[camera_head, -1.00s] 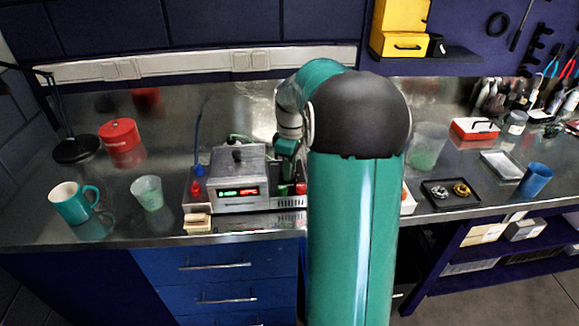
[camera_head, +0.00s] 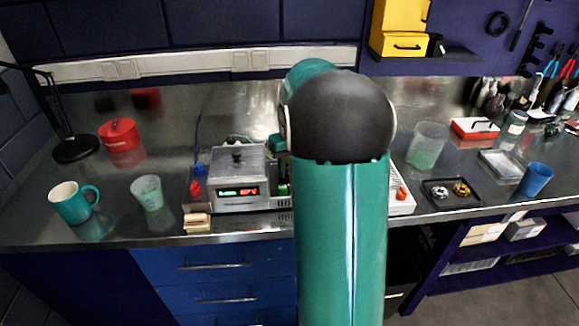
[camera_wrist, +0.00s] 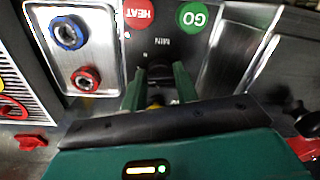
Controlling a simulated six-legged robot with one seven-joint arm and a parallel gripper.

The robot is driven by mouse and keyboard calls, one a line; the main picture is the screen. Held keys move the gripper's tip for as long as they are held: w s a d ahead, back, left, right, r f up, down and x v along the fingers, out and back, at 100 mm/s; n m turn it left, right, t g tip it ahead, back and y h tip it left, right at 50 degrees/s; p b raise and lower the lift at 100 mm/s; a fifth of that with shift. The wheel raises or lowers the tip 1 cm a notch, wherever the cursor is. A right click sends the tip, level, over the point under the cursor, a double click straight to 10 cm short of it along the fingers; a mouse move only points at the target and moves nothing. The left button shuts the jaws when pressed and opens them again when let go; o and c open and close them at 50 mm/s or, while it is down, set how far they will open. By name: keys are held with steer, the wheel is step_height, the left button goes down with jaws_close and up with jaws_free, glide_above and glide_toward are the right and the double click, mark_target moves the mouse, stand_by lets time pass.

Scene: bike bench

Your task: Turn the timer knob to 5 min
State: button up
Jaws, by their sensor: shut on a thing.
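In the wrist view my gripper (camera_wrist: 159,88) has its two green fingers closed on a dark timer knob (camera_wrist: 160,71), one on each side. The knob is mostly hidden between the fingers, so its pointer setting cannot be read. An upside-down MIN label is printed on the dark panel (camera_wrist: 172,50) just beyond it. The red HEAT button (camera_wrist: 138,13) and green GO button (camera_wrist: 192,16) sit at the top. In the head view the metal machine (camera_head: 240,173) shows a green and a red display; my arm hides the gripper and knob.
On the bench are a teal mug (camera_head: 72,203), a translucent cup (camera_head: 147,193), a red pot (camera_head: 119,134) and a small wooden block (camera_head: 197,222) near the front edge.

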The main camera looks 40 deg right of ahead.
steer(key=shift+d+r+m, duration=0.1)
steer(key=shift+d+m, duration=0.05)
steer(key=shift+m, duration=0.25)
steer(key=o, duration=0.7)
steer(key=shift+c, duration=0.2)
step_height(320, 180, up, 14)
steer(key=shift+s+d, duration=0.15)
steer(key=shift+d, duration=0.2)
steer(key=shift+a, duration=0.1)
